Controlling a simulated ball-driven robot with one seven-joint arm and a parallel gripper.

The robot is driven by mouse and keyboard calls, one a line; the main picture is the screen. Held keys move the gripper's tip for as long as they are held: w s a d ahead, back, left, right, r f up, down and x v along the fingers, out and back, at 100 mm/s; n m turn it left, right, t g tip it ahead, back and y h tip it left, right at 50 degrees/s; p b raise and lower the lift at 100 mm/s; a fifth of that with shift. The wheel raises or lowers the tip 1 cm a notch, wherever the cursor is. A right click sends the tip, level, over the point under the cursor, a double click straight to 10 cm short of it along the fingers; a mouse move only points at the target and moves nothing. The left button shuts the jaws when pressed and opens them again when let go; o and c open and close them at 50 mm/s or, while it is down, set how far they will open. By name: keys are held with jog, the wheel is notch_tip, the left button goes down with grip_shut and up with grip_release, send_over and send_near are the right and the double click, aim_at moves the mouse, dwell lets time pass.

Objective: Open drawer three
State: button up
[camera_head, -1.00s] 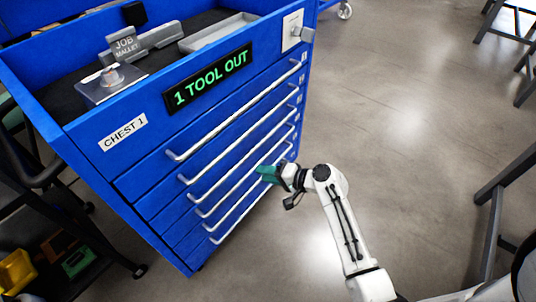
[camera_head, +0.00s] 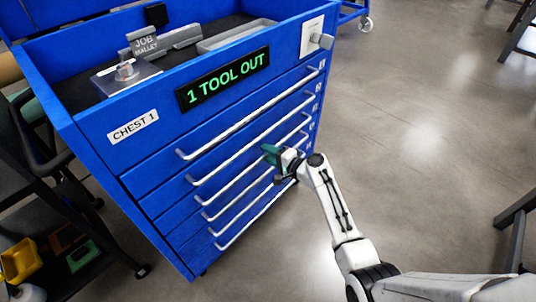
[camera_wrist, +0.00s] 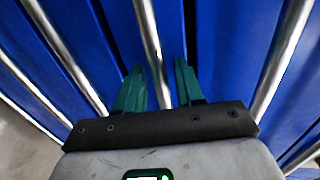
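The blue chest (camera_head: 150,180) labelled CHEST 1 stands at the left in the head view, with several drawers stacked in its front. Each has a long silver bar handle, and all drawers look shut. My gripper (camera_head: 272,155) is in front of the middle drawers, by what looks like the third handle from the top (camera_head: 235,175). In the wrist view my two green fingers (camera_wrist: 157,88) stand apart, and a silver bar (camera_wrist: 149,38) runs through the gap between them, seemingly clear of both. Whether the bar lies between the fingertips in depth I cannot tell. Drawer numbers are too small to read.
The chest's display (camera_head: 224,80) reads 1 TOOL OUT. Its top tray holds a JOB MALLET block (camera_head: 147,44). A dark cart (camera_head: 60,190) with bins stands at the left. The floor (camera_head: 420,150) to the right is clear, with dark stand legs at the right edge.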

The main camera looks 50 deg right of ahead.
jog(key=shift+w, duration=0.3)
jog(key=shift+c, duration=0.5)
jog(key=shift+f, duration=0.1)
grip_shut()
